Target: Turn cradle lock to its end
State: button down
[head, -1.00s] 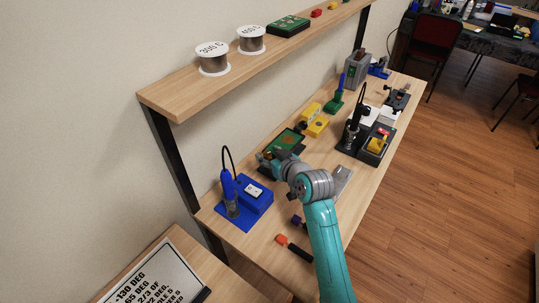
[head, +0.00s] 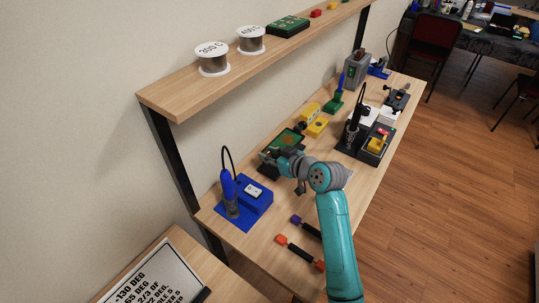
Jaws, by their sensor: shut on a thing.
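A dark cradle (head: 268,170) holding a green circuit board (head: 290,138) stands mid-bench, towards the wall. My gripper (head: 277,158) is at the cradle's near side, below the board. The jaws are small in this view and partly covered by my own wrist. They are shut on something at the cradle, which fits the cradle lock. The lock itself is hidden, so I cannot see its angle.
A blue soldering station (head: 255,198) stands left of the cradle. Two dark-handled tools, one orange-ended (head: 299,252) and one purple-ended (head: 306,226), lie in front. A yellow device (head: 314,120) and a black station (head: 375,145) stand farther right. A shelf (head: 190,90) hangs above.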

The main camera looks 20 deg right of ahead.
jog(key=shift+w+d+n+g+y, duration=0.15)
jog(key=shift+n+g+y, duration=0.55)
jog(key=shift+n+y, duration=0.5)
jog(key=c, duration=0.9)
grip_release()
jog(key=shift+d, duration=0.1)
jog(key=v, duration=1.2)
jog(key=shift+f, duration=0.1)
